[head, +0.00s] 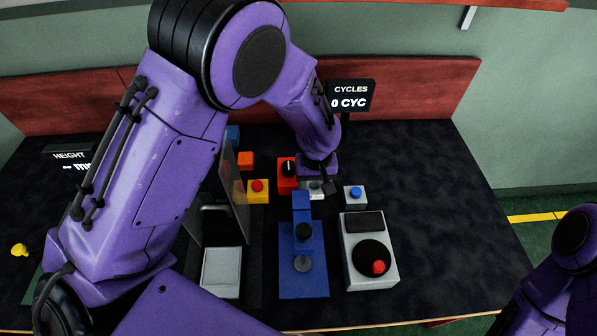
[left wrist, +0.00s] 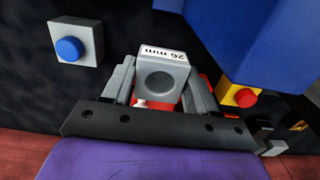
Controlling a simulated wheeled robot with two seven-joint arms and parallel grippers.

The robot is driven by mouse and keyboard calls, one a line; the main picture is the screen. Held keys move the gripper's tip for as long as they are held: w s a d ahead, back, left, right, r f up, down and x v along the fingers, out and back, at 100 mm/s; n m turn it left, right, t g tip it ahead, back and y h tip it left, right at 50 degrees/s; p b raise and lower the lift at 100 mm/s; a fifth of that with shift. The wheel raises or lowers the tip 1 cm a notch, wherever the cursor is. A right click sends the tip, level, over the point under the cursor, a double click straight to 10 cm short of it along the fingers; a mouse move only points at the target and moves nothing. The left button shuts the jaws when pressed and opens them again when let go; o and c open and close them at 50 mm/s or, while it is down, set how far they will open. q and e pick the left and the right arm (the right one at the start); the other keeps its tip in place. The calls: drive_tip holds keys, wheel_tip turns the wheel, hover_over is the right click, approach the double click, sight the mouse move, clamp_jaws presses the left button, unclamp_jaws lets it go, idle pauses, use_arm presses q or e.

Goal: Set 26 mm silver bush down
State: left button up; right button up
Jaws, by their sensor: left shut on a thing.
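The silver bush (left wrist: 160,85) is a light grey block with a round recess and a white "26 mm" label on its top edge in the left wrist view. My left gripper (left wrist: 160,92) has its two grey fingers shut on the bush, one on each side. In the head view my left gripper (head: 317,182) is at the back middle of the table, behind the blue press (head: 304,285). The bush (head: 316,187) shows there only as a small silver patch, partly hidden by the gripper. Whether it touches the table I cannot tell. My right gripper is out of view.
A grey blue-button box (head: 355,203) stands right of the gripper; a red box (head: 286,185) and a yellow red-button box (head: 258,196) stand left. A grey dial unit (head: 353,279) is right of the press. The "0 CYC" display (head: 350,95) stands behind. The table's right side is clear.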

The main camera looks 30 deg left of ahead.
sight(313, 207)
use_arm(q)
wheel_tip(313, 207, down, 7)
drive_tip(key=shift+f, duration=0.2)
drive_tip(key=shift+d, duration=0.1)
